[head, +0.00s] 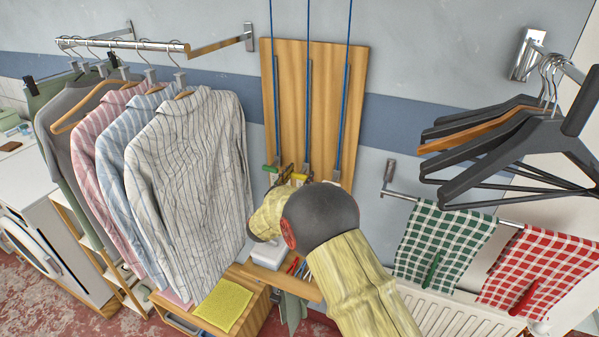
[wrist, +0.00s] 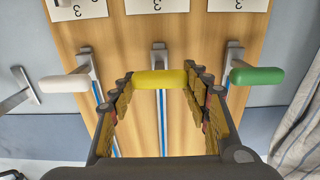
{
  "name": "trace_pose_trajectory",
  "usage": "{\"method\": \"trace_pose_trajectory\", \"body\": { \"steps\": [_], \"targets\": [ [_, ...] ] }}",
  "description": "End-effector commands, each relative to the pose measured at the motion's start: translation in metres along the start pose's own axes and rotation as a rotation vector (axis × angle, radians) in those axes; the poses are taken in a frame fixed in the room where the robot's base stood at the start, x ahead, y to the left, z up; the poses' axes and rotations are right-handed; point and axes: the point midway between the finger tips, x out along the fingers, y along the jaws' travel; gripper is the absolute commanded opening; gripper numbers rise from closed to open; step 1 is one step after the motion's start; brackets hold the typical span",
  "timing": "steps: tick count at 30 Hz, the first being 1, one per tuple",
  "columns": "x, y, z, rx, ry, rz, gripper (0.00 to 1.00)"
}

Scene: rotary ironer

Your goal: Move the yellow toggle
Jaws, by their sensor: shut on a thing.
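The yellow toggle (wrist: 160,79) is a rounded bar on a grey metal lever at the middle of the wooden board (wrist: 190,50). My gripper (wrist: 160,82) is shut on it, with one finger at each end of the bar. In the head view the yellow toggle (head: 299,178) shows just above my wrist, which hides most of my gripper. A green toggle (wrist: 257,76) is to its right in the wrist view, and a white toggle (wrist: 65,84) to its left. Both are apart from my fingers.
Blue rods (head: 308,100) run up the board from the levers. Striped shirts (head: 195,150) hang close on the left. Black hangers (head: 520,150) and checked cloths (head: 440,245) hang on the right. A small shelf with a white box (head: 268,252) lies below.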

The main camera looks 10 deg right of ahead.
Motion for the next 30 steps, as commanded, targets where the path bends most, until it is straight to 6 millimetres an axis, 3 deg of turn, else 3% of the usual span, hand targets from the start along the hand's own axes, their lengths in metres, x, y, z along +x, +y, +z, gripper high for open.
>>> {"method": "trace_pose_trajectory", "body": {
  "steps": [11, 12, 22, 30],
  "targets": [
    [-0.001, 0.0009, 0.0082, -0.003, -0.008, 0.0, 0.02],
    [-0.0011, 0.0009, 0.0084, -0.003, -0.008, 0.0, 0.48],
    [-0.0005, 0.0004, 0.0049, 0.0, -0.003, 0.0, 0.66],
    [-0.0004, 0.0001, 0.0035, 0.001, -0.002, 0.0, 0.67]
  ]
}}
